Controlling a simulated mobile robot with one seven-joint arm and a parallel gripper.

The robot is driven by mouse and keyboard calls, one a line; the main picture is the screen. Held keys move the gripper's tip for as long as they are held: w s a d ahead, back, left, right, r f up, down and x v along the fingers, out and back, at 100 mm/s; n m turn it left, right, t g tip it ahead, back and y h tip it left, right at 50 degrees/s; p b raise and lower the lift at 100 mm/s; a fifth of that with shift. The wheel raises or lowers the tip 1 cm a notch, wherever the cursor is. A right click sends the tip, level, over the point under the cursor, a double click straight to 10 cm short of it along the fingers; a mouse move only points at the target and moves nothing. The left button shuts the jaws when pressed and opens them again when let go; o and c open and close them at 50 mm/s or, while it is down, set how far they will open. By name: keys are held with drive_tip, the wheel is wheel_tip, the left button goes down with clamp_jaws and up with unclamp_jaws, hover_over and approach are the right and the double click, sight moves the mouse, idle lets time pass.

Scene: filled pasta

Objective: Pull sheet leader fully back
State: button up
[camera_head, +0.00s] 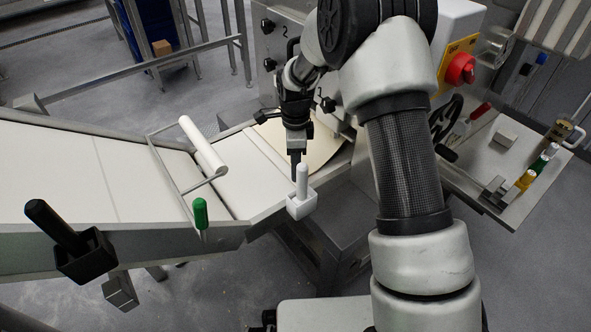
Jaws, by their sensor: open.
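My gripper (297,163) points down at the near side of the conveyor's right end, and its jaws are open. Its fingertips are just above or beside a white upright handle (302,182) on a small white block at the belt's near edge. I cannot tell whether they touch it. A pale beige sheet (322,150) lies behind my gripper, at the machine's mouth, partly hidden by my gripper and arm. I cannot tell which of these is the sheet leader.
A white roller (202,146) on a wire frame spans the belt (150,172). A green-handled tool (200,213) and a black handle in a black holder (70,245) stand along the near edge. A red button (460,68) and a side table (483,160) are at right.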

drive_tip(key=shift+f, duration=0.6)
clamp_jaws()
drive_tip(key=shift+w+d, duration=0.65)
drive_tip(key=shift+d, duration=0.35)
drive_tip(key=shift+w+d, duration=0.65)
drive_tip(key=shift+d, duration=0.3)
drive_tip(key=shift+a, duration=0.1)
unclamp_jaws()
wheel_tip(320, 180, up, 18)
drive_tip(key=p, duration=0.4)
drive_tip(key=shift+f, duration=0.25)
